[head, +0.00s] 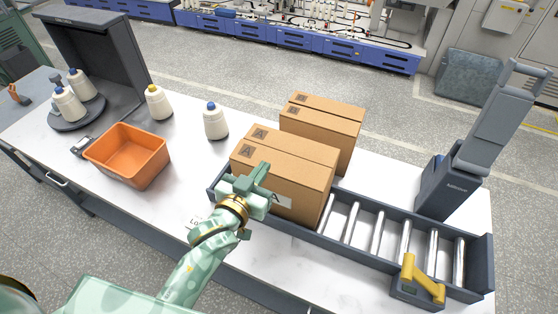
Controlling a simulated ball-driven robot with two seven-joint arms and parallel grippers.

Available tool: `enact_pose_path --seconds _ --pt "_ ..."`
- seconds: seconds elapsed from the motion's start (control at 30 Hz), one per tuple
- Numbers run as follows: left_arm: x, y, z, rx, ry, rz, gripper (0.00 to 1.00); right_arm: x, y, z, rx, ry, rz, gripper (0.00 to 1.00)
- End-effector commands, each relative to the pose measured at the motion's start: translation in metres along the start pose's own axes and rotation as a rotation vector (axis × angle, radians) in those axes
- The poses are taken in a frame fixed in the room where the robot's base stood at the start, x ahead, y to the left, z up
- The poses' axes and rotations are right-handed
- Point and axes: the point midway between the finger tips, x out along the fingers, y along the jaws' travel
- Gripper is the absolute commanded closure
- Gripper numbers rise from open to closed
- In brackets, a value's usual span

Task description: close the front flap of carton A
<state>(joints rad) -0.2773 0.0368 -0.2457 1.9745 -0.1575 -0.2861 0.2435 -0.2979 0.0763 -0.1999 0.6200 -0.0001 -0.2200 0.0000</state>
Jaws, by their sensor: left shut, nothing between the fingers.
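A brown carton marked A (300,172) stands on the left part of the roller conveyor. Two panels marked A show on its upper side, with a seam between them. I cannot tell whether the front panel lies fully flat. My left gripper (264,175) is shut and empty, at the near left side of this carton, in front of its front face. It hides part of that face, and I cannot tell whether it touches the cardboard. My right gripper is not in view.
The roller conveyor (345,246) has dark rails and bare rollers to the right. A grey post device (449,190) stands behind it, and a yellow-handled tool (424,277) at its near right.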

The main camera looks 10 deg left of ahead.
Motion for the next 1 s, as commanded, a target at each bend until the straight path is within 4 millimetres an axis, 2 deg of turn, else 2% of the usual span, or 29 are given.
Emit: enact_pose_path --seconds 0.17,0.37,0.57,0.73,1.0 --pt "0.018 0.000 0.000 -0.024 -0.007 -0.001 1.00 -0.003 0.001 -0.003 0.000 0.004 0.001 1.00" --pt "0.059 0.000 0.000 -0.025 -0.005 -0.001 1.00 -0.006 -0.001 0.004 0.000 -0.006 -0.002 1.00" --pt "0.101 0.000 0.001 -0.025 -0.006 0.000 1.00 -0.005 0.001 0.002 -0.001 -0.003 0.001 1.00" --pt "0.106 0.001 0.028 -0.026 -0.009 0.000 1.00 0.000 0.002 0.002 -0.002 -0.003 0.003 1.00" --pt "0.108 0.001 0.041 -0.024 -0.007 0.001 1.00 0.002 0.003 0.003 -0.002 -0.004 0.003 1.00"
